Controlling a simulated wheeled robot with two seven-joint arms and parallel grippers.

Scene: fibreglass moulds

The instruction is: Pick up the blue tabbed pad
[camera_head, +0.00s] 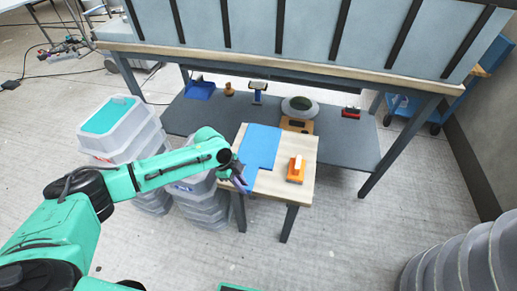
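The blue tabbed pad (262,143) lies flat on the small light-wood table (298,196), over its left and middle part. A narrower part of the pad reaches down toward the table's front left. My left gripper (241,181) is at the table's left edge, beside the lower left part of the pad. Its dark fingers overlap the pad's edge in the picture. The fingers are too small to tell whether they are open or touch the pad. My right gripper is not in view.
An orange block-like tool with a white top (296,170) sits on the table, right of the pad. Behind stands a workbench with a grey lower shelf (345,150) holding several items. Stacked grey bins (117,143) stand left. Grey round stacked forms (465,262) stand at lower right.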

